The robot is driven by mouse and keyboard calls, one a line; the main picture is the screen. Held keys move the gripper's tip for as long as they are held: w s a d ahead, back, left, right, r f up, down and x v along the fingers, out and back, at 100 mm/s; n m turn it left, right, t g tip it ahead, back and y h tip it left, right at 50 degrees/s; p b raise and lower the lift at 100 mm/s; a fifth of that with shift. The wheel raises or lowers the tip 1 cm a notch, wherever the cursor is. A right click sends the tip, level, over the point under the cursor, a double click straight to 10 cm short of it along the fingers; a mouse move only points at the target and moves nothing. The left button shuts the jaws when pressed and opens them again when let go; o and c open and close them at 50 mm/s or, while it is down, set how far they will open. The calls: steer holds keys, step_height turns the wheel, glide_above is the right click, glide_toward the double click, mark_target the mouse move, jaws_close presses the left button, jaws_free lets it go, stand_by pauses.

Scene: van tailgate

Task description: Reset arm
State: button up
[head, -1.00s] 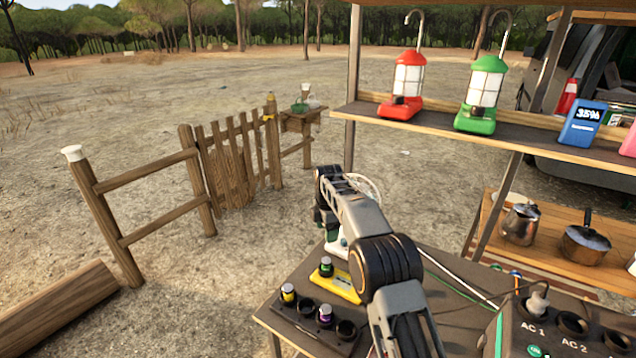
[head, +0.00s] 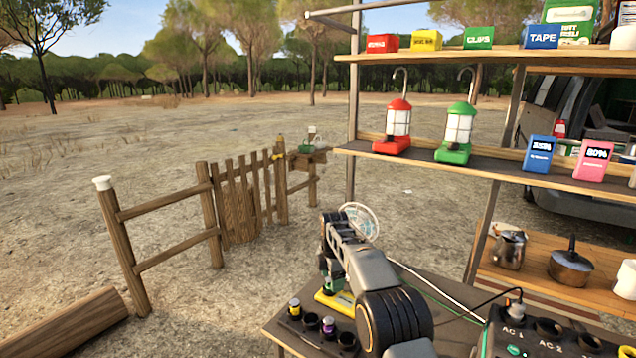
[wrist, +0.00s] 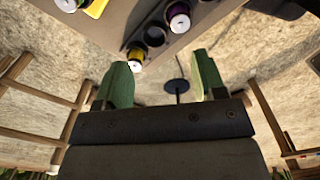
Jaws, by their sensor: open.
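My gripper (wrist: 163,82) is open and empty in the wrist view, its two green fingers spread apart. A dark round base with a thin stem shows between and beyond them, over the ground. In the head view my arm reaches out over the dark table (head: 455,325), and its links hide most of the gripper. A black rack (head: 312,330) with round holes sits at the table's near left corner and holds small capped cylinders (head: 295,309). A yellow tray (head: 335,302) lies just behind it, partly hidden by my arm.
Shelves stand at the right, with a red lantern (head: 397,128), a green lantern (head: 457,133) and labelled boxes (head: 542,37). A kettle (head: 509,249) and pot (head: 571,267) stand lower down. A dark charger box (head: 530,335) is at front right. A wooden fence (head: 240,205) stands left on open ground.

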steer(key=s+f+m, duration=0.1)
steer(key=m, duration=0.1)
steer(key=f+m, duration=0.2)
steer(key=s+f+m, duration=0.1)
steer(key=m, duration=0.1)
steer(key=shift+s+d+f+m, duration=0.15)
steer(key=shift+s+d+m, duration=0.05)
steer(key=shift+s+m, duration=0.2)
steer(key=s+d+r+m+t, duration=0.1)
steer(key=s+d+r+m, duration=0.2)
steer(key=s, duration=0.8)
steer(key=s+d+r+m+t, duration=0.1)
steer(key=s+d+r+m, duration=0.3)
steer(key=s+m, duration=0.3)
steer(key=s+d+r+m+t, duration=0.1)
steer(key=s+d+r+m, duration=0.3)
steer(key=s, duration=1.1)
steer(key=shift+d+m+t+p, duration=0.3)
steer(key=shift+d+m+p, duration=0.15)
steer(key=shift+m, duration=0.25)
